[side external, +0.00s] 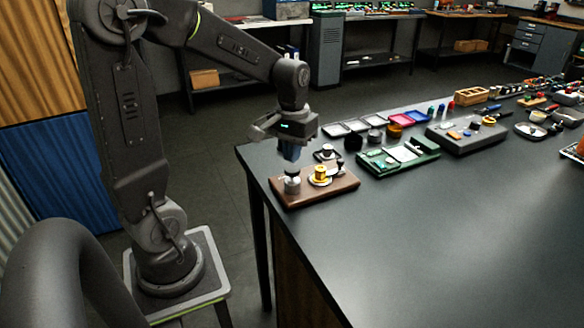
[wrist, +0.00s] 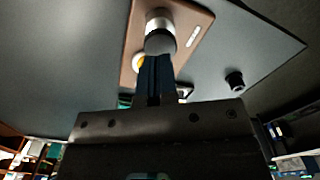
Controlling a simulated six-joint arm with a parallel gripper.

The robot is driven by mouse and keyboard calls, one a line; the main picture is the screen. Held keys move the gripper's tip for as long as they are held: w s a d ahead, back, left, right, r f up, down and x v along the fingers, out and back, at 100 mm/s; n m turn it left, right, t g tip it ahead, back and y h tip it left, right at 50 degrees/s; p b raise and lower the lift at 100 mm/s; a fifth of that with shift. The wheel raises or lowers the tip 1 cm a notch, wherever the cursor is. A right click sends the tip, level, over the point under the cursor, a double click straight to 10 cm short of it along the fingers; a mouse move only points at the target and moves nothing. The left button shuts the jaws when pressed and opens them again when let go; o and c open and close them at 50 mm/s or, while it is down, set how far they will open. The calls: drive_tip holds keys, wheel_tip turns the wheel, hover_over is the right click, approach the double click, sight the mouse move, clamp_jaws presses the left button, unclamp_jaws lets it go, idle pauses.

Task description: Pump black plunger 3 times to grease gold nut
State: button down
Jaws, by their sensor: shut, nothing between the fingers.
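A brown board (side external: 335,187) lies at the near left corner of the table. On it stands a silver cylinder with a dark top (side external: 292,184), which looks like the plunger; it also shows in the wrist view (wrist: 160,40). The gold nut (side external: 320,172) sits to its right on the board. In the wrist view only a bit of the gold nut (wrist: 139,64) shows beside my fingers. My gripper (side external: 291,157) points down, shut and empty, just above the dark top. In the wrist view my blue fingertips (wrist: 157,58) overlap the cylinder's lower edge; I cannot tell whether they touch.
A small dark knob (side external: 340,164) stands at the board's right end. A black cylinder (wrist: 235,80) stands off the board in the wrist view. The table's front is clear.

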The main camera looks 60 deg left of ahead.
sight(292, 168)
drive_tip(key=shift+f, duration=0.35)
drive_tip(key=shift+f, duration=1.5)
idle(0.4)
drive_tip(key=shift+r, duration=2.75)
wheel_tip(292, 168, up, 6)
